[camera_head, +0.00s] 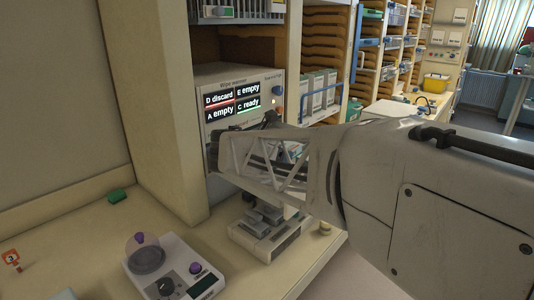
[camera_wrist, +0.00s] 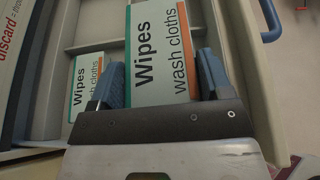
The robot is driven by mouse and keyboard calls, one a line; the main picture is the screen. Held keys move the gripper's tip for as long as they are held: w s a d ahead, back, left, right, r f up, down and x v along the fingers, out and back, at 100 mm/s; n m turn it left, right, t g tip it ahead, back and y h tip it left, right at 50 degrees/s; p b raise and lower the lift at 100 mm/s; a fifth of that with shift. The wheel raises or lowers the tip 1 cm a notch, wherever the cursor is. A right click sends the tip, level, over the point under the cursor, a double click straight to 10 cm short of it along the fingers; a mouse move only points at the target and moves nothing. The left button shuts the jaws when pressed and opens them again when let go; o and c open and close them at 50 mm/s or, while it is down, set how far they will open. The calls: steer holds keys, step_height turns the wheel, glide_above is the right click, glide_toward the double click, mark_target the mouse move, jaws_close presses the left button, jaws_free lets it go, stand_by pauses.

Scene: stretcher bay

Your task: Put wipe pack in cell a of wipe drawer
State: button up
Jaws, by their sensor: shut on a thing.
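My gripper (camera_wrist: 158,78) is shut on a wipe pack (camera_wrist: 160,40), which is white with an orange stripe and a green edge and reads "Wipes wash cloths". The blue fingers press on its two sides. The pack is over the open pale wipe drawer (camera_wrist: 98,43), which has raised dividers. A second, similar pack (camera_wrist: 86,82) lies lower in a compartment left of the fingers. No cell letters are readable in the wrist view. In the head view my arm hides the drawer and the held pack; the screen (camera_head: 234,104) reads "D discard", "E empty", "A empty", "C ready".
A panel marked "discard" (camera_wrist: 10,35) stands left of the drawer, and a blue handle (camera_wrist: 271,18) is at its right. On the counter are a device with purple knobs (camera_head: 172,272), a green block (camera_head: 117,196) and a grey apparatus (camera_head: 268,236) below my arm.

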steer(key=shift+f, duration=0.7)
stand_by(0.3)
steer(key=o, duration=1)
steer(key=shift+r, duration=0.1)
steer(key=shift+r, duration=0.6)
steer(key=shift+v, duration=6)
steer(key=shift+d, duration=0.1)
